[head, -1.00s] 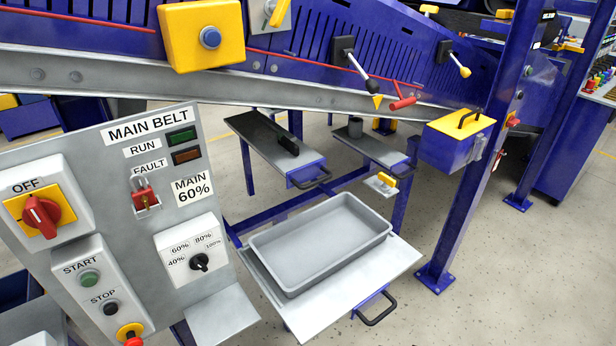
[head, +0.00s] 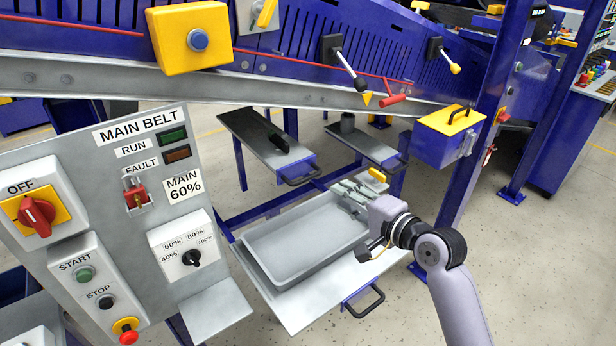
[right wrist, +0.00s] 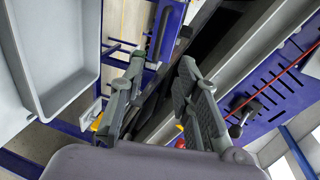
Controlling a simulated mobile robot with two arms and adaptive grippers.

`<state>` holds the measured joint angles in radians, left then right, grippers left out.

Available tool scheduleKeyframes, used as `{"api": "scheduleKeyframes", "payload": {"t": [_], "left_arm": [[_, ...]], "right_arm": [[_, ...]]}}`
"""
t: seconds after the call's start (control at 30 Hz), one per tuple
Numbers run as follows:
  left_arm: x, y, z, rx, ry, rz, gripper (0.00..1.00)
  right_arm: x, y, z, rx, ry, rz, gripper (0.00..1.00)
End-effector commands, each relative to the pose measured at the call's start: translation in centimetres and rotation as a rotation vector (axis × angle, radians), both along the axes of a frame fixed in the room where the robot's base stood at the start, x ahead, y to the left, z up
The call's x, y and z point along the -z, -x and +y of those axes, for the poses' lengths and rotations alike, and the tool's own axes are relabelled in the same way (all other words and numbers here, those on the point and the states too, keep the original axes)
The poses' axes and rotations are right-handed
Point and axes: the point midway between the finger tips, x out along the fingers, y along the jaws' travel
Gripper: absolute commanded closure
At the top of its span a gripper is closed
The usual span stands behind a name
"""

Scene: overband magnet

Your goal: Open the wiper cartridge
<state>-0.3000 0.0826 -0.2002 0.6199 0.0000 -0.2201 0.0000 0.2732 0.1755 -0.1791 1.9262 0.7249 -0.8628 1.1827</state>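No part carries a readable wiper cartridge label, so I cannot tell for certain which one it is. A small pale fitting with a yellow handle (head: 377,175) shows just beyond my right gripper (head: 351,190). A blue box with a yellow lid (head: 447,142) hangs at the right post, its lid shut. In the head view my right gripper is over the far right corner of the grey tray (head: 290,240). In the right wrist view my right gripper (right wrist: 160,65) has its fingers apart with nothing between them. My left gripper is not in view.
The MAIN BELT panel (head: 120,215) fills the left front. The conveyor frame (head: 290,95) crosses above. Two sliding plates with black handles, one on the left (head: 255,140) and one on the right (head: 365,150), lie below it.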

Motion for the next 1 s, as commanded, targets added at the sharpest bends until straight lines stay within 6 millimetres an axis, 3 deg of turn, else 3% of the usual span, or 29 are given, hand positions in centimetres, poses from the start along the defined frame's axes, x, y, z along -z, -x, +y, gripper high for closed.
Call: {"api": "scheduleKeyframes", "payload": {"t": [0.2, 0.6, 1.0], "left_arm": [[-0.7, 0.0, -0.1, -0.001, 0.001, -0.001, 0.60], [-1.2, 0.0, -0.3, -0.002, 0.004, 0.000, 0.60], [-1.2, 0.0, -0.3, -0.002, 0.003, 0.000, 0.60]], "right_arm": [[0.8, -3.6, 2.6, -0.001, 0.000, 0.002, 0.70], [2.4, -9.1, 6.7, 0.000, 0.002, 0.002, 0.70], [3.0, -11.1, 8.1, 0.000, 0.002, 0.001, 0.70]]}}
